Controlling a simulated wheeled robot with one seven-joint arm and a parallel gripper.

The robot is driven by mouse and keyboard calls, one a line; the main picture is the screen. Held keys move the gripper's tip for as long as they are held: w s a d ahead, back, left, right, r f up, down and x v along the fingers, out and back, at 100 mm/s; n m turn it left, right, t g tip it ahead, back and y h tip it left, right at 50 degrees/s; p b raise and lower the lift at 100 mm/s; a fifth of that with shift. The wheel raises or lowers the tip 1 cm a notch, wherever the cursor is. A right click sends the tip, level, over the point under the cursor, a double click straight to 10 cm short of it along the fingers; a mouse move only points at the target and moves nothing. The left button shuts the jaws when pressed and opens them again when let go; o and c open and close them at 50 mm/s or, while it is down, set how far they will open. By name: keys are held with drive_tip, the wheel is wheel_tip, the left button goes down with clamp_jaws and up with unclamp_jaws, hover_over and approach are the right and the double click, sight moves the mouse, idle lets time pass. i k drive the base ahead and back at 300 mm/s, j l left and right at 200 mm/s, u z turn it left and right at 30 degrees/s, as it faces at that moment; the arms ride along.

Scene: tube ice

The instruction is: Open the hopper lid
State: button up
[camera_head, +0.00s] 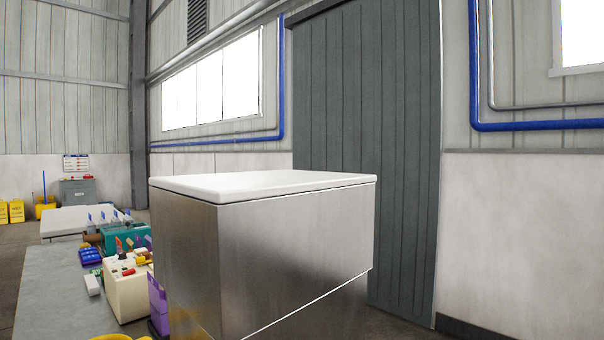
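The hopper (280,255) is a large brushed-metal box in the middle of the head view, with a slanted lower front edge. Its lid (265,184) is a flat white slab with rounded corners lying on top. The lid looks closed, with only a thin dark seam under its edge. No handle shows on the lid from here. The lower part of the hopper is cut off by the bottom of the picture. My gripper is not in this view.
Left of the hopper, a long grey table (55,285) holds a cream box (128,290), a teal box (125,238) and blue items. A purple holder (158,305) stands close to the hopper's left side. A grey door (365,140) and wall are behind.

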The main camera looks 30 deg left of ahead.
sight(219, 187)
drive_tip(key=i+l+u, duration=0.15)
drive_tip(key=i+u, duration=0.15)
drive_tip(key=u, duration=0.15)
drive_tip(key=i+l+u, duration=0.25)
drive_tip(key=u, duration=0.2)
drive_tip(key=i+l+u, duration=0.25)
drive_tip(key=u, duration=0.2)
drive_tip(key=i+l+u, duration=0.15)
drive_tip(key=l+u, duration=0.35)
drive_tip(key=i+l+u, duration=0.1)
drive_tip(key=l+u, duration=0.35)
drive_tip(key=i+l+u, duration=0.1)
drive_tip(key=l+u, duration=1.05)
drive_tip(key=l, duration=0.2)
drive_tip(key=k+l+z, duration=0.3)
drive_tip(key=l, duration=0.15)
